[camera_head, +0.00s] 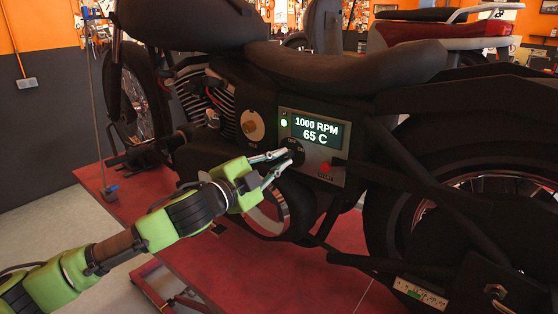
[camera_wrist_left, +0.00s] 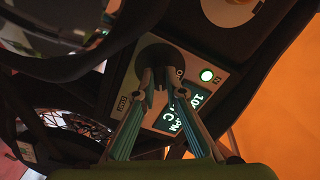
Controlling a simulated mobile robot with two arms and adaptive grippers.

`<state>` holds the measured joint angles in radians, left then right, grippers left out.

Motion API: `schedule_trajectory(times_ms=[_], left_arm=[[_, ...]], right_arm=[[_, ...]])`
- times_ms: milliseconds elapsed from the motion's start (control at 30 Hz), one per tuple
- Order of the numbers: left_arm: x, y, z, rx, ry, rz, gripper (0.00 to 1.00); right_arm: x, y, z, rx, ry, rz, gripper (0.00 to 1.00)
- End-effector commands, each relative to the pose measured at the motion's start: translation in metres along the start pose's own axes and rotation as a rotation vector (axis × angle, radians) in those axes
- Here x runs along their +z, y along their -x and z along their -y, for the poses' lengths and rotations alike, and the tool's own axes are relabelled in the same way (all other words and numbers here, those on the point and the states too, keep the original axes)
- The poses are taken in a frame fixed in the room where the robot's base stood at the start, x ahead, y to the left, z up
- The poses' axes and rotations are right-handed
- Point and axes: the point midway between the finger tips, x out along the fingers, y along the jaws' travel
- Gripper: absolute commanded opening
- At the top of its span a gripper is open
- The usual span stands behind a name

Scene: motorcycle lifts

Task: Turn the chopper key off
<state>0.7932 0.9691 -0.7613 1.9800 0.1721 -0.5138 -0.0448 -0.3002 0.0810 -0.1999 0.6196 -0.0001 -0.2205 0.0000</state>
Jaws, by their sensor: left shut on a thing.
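The chopper (camera_head: 345,68) stands on a red lift. On its side is a grey control panel (camera_head: 336,172) with a lit screen (camera_head: 316,132) reading 1000 RPM and 65 C, a lit green lamp (camera_head: 284,123) and a red knob (camera_head: 325,167). A dark round key switch (camera_head: 298,146) sits at the panel's left, with small lettering above it. My left gripper (camera_head: 288,155) is at this switch, its fingers shut on it. In the left wrist view the two fingers meet at the dark key switch (camera_wrist_left: 165,62), which they partly hide. My right gripper is not in view.
The red lift platform (camera_head: 340,240) lies under the bike. A round plate with a brass centre (camera_head: 250,126) is left of the panel. The rear wheel (camera_head: 490,170) and frame bars are close on the right. A thin upright pole (camera_head: 95,100) stands at the left.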

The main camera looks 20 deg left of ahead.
Motion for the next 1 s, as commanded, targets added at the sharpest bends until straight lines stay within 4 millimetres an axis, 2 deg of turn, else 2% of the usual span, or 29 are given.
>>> schedule_trajectory(times_ms=[367, 1000], left_arm=[[0.000, 0.000, -0.002, 0.003, 0.128, 0.001, 0.00], [-0.001, 0.000, -0.001, 0.002, 0.706, 0.003, 0.00]], right_arm=[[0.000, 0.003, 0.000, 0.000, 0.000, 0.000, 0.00], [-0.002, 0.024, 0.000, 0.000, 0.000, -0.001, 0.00]])
